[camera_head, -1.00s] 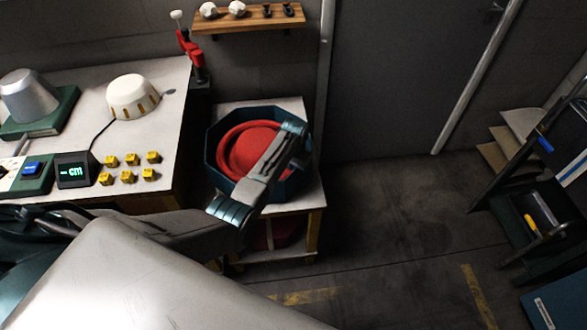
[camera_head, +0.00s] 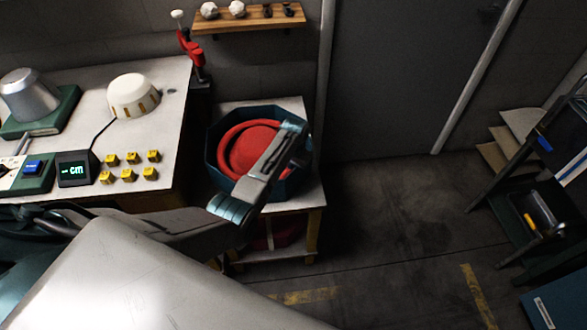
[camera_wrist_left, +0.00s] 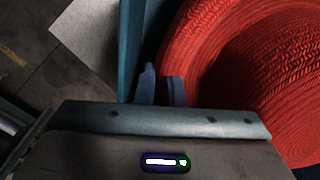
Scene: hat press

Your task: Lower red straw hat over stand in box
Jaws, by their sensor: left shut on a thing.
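The red straw hat (camera_head: 252,148) sits within the rim of the dark blue, many-sided box (camera_head: 211,142). Its crown faces up, and its brim lies close to the box wall. My left gripper (camera_head: 270,163) is over the front right part of the box and covers part of the hat. In the left wrist view, its blue fingers (camera_wrist_left: 161,88) are shut on the brim of the hat (camera_wrist_left: 240,70), beside the box wall (camera_wrist_left: 130,45). The stand is hidden under the hat. My right gripper is out of view.
The box stands on a small white table (camera_head: 311,192) with a lower shelf. To the left is a workbench (camera_head: 85,103) with a cream hat-shaped form (camera_head: 133,95), yellow blocks and a display. A wooden wall shelf (camera_head: 248,20) hangs behind.

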